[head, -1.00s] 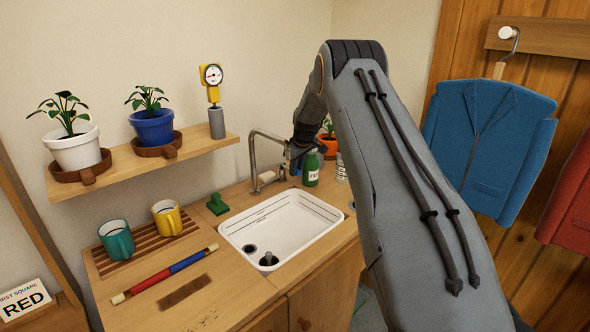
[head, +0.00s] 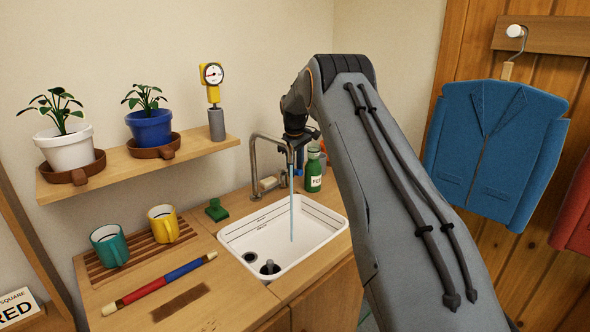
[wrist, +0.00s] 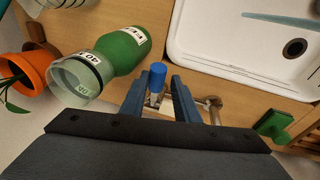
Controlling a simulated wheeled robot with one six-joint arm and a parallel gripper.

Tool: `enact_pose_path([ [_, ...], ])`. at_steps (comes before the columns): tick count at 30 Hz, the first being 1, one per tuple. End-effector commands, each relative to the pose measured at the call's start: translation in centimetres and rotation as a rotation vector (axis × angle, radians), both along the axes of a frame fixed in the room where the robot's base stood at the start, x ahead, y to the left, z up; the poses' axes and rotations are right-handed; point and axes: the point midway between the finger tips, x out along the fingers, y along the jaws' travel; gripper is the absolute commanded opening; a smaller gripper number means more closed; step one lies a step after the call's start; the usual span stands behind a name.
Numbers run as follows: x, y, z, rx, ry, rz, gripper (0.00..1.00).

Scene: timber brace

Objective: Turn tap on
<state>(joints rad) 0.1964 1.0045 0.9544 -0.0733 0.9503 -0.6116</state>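The metal tap (head: 253,165) stands behind the white sink (head: 232,243), its spout arching over the basin. A thin blue stream of water (head: 292,210) runs from the spout down into the sink. It also shows as a pale streak in the wrist view (wrist: 285,21). My gripper (head: 298,142) is at the tap's spout end, partly hidden by my arm. In the wrist view my gripper's two fingers (wrist: 159,100) are apart, one on each side of the tap's blue-ended handle (wrist: 157,77), with gaps showing. Whether a finger touches it I cannot tell.
A green bottle (head: 314,172) stands close to the right of the tap. An orange pot (wrist: 30,73) is near it in the wrist view. A green stamp-like block (head: 216,210) and two mugs (head: 109,246) lie left. A shelf (head: 110,170) with plants hangs above.

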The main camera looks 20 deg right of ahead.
Motion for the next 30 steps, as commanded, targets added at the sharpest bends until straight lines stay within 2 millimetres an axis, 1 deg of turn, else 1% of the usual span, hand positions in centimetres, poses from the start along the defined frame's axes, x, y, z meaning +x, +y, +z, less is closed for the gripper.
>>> enact_pose_path([
  [8, -0.1, -0.4, 0.1, -0.001, -0.001, -0.004, 0.28],
  [11, -0.1, -0.4, 0.4, -0.001, -0.003, -0.004, 0.28],
  [14, -0.3, -0.3, 1.4, -0.002, -0.004, -0.004, 0.28],
  [21, -1.2, 0.1, 5.1, -0.002, -0.004, -0.004, 0.28],
  [24, -1.6, 0.2, 6.4, -0.001, -0.003, -0.004, 0.28],
  [27, -1.8, 0.3, 7.2, -0.001, -0.003, -0.004, 0.28],
  [30, -1.9, 0.4, 7.5, -0.001, -0.001, -0.004, 0.28],
])
